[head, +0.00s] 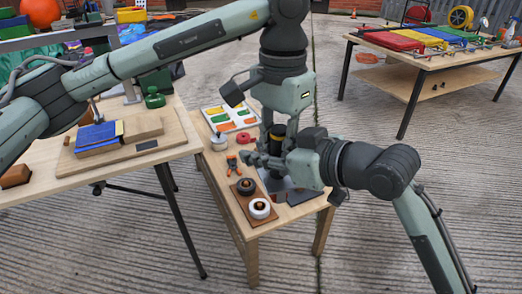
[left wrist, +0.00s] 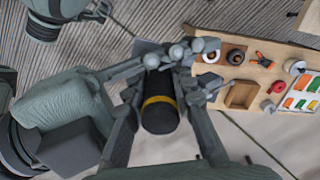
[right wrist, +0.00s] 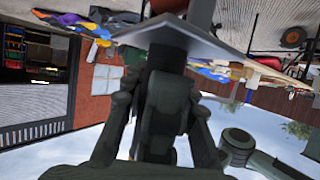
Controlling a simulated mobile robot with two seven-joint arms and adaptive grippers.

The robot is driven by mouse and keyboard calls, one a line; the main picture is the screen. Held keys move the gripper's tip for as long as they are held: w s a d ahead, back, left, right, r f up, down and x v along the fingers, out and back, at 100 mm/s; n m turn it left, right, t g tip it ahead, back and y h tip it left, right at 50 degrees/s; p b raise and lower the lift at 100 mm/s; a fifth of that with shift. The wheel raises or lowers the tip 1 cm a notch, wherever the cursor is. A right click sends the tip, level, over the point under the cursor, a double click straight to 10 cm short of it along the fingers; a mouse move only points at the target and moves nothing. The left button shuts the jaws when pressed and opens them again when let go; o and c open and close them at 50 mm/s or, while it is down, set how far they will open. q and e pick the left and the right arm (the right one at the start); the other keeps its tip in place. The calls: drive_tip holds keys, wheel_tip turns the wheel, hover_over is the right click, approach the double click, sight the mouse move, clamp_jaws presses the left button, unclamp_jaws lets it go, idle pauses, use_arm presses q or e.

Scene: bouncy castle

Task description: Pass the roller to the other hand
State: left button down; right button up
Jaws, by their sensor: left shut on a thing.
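The roller has a black handle with a yellow band (left wrist: 160,106), seen nearly end-on in the left wrist view. In the head view its dark handle with a thin yellow band (head: 277,136) hangs below my left arm. My left gripper (left wrist: 160,95) is shut on it, one finger on each side. My right gripper (head: 258,160) comes in from the right, level with the roller's lower part. In the right wrist view, the right fingers (right wrist: 160,92) stand apart with a dark part between them; contact cannot be told. A grey flat plate (right wrist: 185,38) lies just beyond those fingertips.
A workbench (head: 150,160) stands left, another table (head: 440,62) back right.

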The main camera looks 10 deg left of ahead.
drive_tip(key=shift+s+a, duration=0.1)
clamp_jaws()
use_arm(q)
drive_tip(key=c, duration=1.2)
unclamp_jaws()
drive_tip(key=shift+w+r, duration=0.1)
drive_tip(key=shift+d, duration=0.1)
